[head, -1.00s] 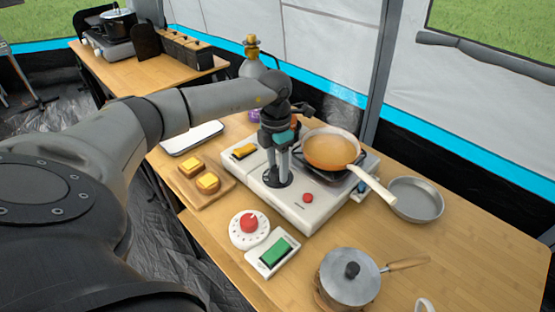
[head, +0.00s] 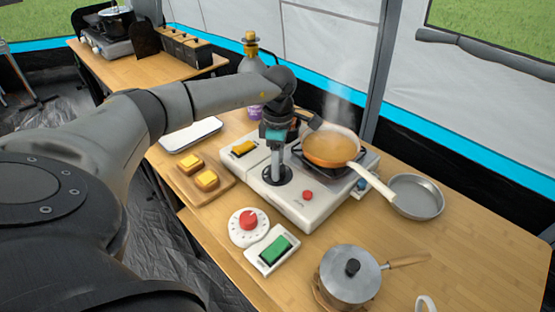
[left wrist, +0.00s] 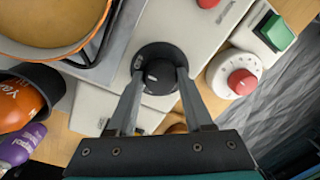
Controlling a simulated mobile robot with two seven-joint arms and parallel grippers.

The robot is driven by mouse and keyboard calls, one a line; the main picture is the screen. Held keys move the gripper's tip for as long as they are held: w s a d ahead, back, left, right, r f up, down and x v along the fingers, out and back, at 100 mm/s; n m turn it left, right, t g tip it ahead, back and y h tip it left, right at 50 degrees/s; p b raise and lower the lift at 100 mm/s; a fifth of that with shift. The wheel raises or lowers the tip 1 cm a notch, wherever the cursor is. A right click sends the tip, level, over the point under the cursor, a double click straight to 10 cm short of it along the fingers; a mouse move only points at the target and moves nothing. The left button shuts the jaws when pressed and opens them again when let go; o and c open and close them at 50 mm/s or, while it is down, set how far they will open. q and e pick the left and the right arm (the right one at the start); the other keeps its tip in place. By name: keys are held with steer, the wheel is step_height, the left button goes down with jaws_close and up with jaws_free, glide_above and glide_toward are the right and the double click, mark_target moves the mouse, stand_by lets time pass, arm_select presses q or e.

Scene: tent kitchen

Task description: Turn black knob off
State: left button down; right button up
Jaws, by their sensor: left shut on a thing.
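The round black knob (head: 268,180) sits on top of the white stove unit (head: 318,213), left of the burner. In the left wrist view the knob (left wrist: 158,54) shows from above between my two fingers, with its raised grip upward. My left gripper (head: 278,168) points straight down and is shut on the knob; its fingers also show in the left wrist view (left wrist: 158,82). The orange pan (head: 332,148) stands on the burner, with pale steam above it. My right gripper is in neither view.
A red button (head: 308,195) is close to the knob. A red dial (head: 248,221) and a green switch (head: 275,249) lie in front. A lidded pot (head: 350,280) and an empty grey pan (head: 416,196) stand to the right.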

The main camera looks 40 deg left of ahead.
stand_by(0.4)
arm_select(q)
steer(key=shift+c, duration=1.5)
jaws_free()
steer(key=shift+r, duration=0.1)
step_height(320, 180, up, 15)
steer(key=p, duration=0.2)
steer(key=shift+w+a, duration=0.2)
steer(key=shift+w, duration=0.2)
steer(key=shift+s, duration=0.1)
